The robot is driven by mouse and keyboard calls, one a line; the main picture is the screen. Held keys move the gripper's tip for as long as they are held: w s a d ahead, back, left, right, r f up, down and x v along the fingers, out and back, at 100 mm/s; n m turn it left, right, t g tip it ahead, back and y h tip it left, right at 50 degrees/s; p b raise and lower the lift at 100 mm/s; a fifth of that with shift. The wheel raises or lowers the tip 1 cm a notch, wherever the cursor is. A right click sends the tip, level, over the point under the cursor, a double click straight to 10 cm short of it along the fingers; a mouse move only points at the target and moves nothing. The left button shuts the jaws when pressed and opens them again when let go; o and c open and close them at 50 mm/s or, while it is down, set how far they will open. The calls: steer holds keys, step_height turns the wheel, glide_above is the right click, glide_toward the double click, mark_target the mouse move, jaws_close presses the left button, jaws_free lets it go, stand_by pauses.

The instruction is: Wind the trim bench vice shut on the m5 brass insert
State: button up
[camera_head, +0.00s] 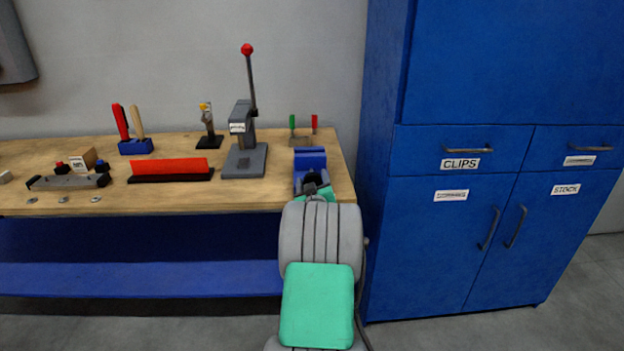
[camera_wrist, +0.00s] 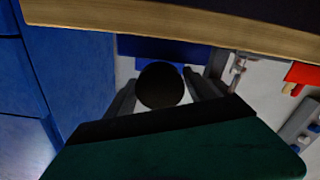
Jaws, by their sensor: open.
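The blue bench vice (camera_head: 310,160) stands at the right end of the bench, near its front edge. My gripper (camera_head: 314,188) is at the vice's front side, and my arm hides much of that area. In the wrist view a blue part of the vice (camera_wrist: 150,48) shows behind a round black knob (camera_wrist: 160,85). My gripper's two grey fingers stand apart, one on each side of this knob; I cannot tell whether they touch it. I cannot make out the m5 brass insert in either view, nor the gap between the vice jaws.
A grey lever press (camera_head: 245,158) with a red-knobbed lever stands left of the vice. A red strip on a black base (camera_head: 170,170) lies further left. Red and green upright pieces (camera_head: 303,127) are behind the vice. A blue cabinet (camera_head: 440,250) stands close on the right.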

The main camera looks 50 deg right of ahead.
steer(key=shift+w+d, duration=0.45)
steer(key=shift+d, duration=0.05)
steer(key=shift+c, duration=0.4)
steer(key=c, duration=1)
steer(key=shift+f+m+b, duration=0.1)
steer(key=shift+m+b, duration=0.2)
steer(key=shift+b, duration=0.3)
steer(key=shift+f+m+b, duration=0.1)
steer(key=shift+m+b, duration=0.8)
steer(key=shift+b, duration=0.2)
steer(key=shift+m+b, duration=1.5)
steer(key=shift+m, duration=0.3)
steer(key=shift+r, duration=0.2)
